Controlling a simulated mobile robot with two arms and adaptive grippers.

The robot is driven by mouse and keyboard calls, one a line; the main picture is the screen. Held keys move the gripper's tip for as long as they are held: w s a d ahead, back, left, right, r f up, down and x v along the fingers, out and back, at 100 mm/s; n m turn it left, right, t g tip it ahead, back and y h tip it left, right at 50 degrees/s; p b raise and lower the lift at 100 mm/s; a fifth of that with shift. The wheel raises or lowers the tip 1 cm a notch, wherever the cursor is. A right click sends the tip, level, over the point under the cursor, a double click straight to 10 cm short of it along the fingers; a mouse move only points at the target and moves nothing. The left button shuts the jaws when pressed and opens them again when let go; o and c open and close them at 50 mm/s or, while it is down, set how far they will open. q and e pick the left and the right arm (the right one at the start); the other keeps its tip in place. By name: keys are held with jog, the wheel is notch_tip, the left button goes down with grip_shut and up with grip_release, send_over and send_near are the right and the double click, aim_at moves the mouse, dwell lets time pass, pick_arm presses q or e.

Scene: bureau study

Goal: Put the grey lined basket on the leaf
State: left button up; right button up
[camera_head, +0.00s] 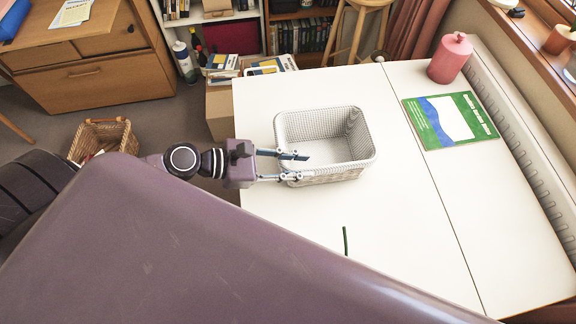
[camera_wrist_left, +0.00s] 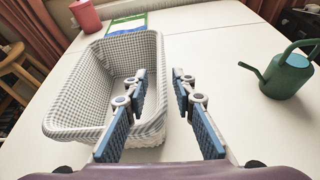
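The grey lined basket (camera_head: 360,150), white outside with a grey checked lining, stands upright and empty on the white table (camera_head: 400,240). The leaf (camera_head: 480,190) is the table section right of the seam. My left gripper (camera_head: 304,167) is at the basket's near left corner. In the left wrist view its fingers (camera_wrist_left: 160,85) are apart, on either side of the basket's right-hand wall; the basket (camera_wrist_left: 75,95) fills the left of that view. I cannot tell whether a finger touches it. My right gripper is not in view.
On the leaf lie a green and blue book (camera_head: 450,120) and a pink jar (camera_head: 450,58) toward the back; its front is clear. A green watering can (camera_wrist_left: 287,75) stands near the basket; only its spout (camera_head: 345,240) shows in the head view, my body hiding the rest.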

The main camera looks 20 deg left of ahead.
pick_arm(q)
jog(key=shift+b+v, duration=0.35)
jog(key=shift+v, duration=1.1)
